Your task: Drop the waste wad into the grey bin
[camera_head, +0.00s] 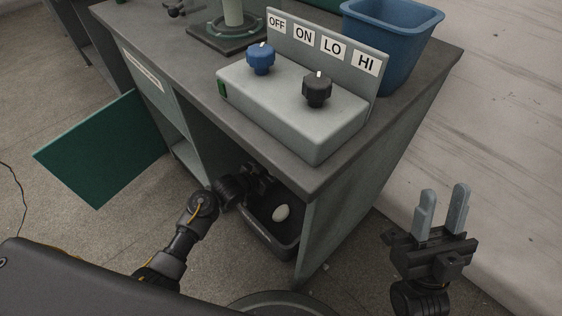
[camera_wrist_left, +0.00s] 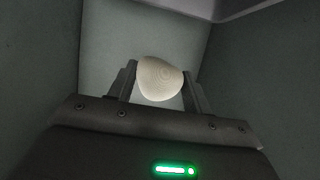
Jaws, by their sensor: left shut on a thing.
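The waste wad is a pale, rounded lump, and in the left wrist view (camera_wrist_left: 161,78) it sits between the two fingers of my left gripper (camera_wrist_left: 158,84), which is shut on it. In the head view my left arm reaches into the open cupboard under the worktop. The wad (camera_head: 281,212) shows there within the outline of the dark grey bin (camera_head: 262,243). I cannot tell how far it is above the bin's floor. The left fingers are lost in shadow in that view. My right gripper (camera_head: 444,190) is open and empty, right of the cupboard.
The worktop (camera_head: 300,180) overhangs the cupboard opening. The green door (camera_head: 100,150) stands open at the left. On top are a grey control box (camera_head: 280,115) with a blue knob (camera_head: 261,58) and black knob (camera_head: 317,89), and a blue bin (camera_head: 390,45).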

